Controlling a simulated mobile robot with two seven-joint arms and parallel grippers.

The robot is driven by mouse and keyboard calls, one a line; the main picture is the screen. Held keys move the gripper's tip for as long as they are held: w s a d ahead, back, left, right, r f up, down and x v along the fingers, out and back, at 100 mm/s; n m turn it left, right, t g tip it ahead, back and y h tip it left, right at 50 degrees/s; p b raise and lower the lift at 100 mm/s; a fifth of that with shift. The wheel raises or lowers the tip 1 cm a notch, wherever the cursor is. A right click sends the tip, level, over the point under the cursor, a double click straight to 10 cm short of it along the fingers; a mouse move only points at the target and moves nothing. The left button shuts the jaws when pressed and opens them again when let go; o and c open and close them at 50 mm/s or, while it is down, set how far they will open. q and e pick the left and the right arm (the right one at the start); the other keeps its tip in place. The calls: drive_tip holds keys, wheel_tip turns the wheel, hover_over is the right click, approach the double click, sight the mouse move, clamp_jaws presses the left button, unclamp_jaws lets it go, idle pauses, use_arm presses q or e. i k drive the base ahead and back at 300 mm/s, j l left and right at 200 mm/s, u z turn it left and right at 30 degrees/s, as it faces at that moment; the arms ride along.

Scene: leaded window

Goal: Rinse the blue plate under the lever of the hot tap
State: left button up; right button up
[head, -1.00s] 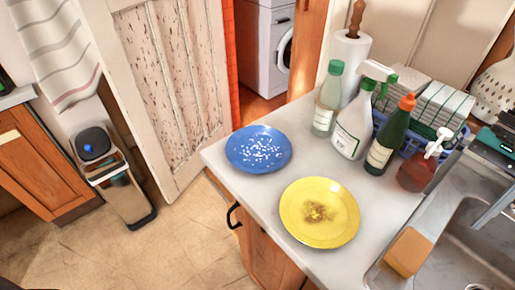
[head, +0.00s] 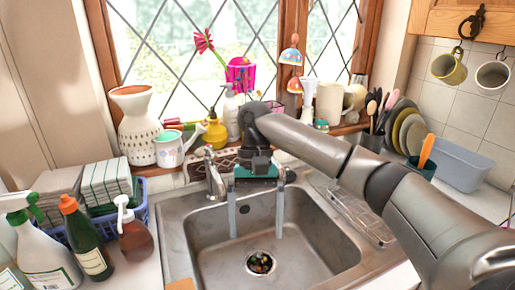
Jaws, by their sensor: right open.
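The blue plate is not in the current head view. A steel tap (head: 214,178) stands at the sink's back left edge. A second tap (head: 288,176) at the back right is partly hidden behind my right gripper. I cannot tell from the picture which one is hot. The steel sink (head: 318,240) is empty except for dark scraps at its drain (head: 260,263). My right gripper (head: 256,212) hangs over the back of the basin, fingers pointing down, open and empty between the two taps. My left gripper is not in view.
Spray bottles (head: 45,250), a green bottle (head: 88,240) and a blue basket (head: 145,212) crowd the left counter. A wire rack (head: 355,212), upright plates (head: 408,130) and a blue-grey tub (head: 462,165) stand right.

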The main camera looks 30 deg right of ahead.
sight(208, 149)
drive_tip(key=z, duration=0.7)
drive_tip(key=j+u, duration=0.25)
drive_tip(key=i+j+u, duration=0.1)
drive_tip(key=j+u, duration=0.15)
drive_tip(key=j, duration=0.1)
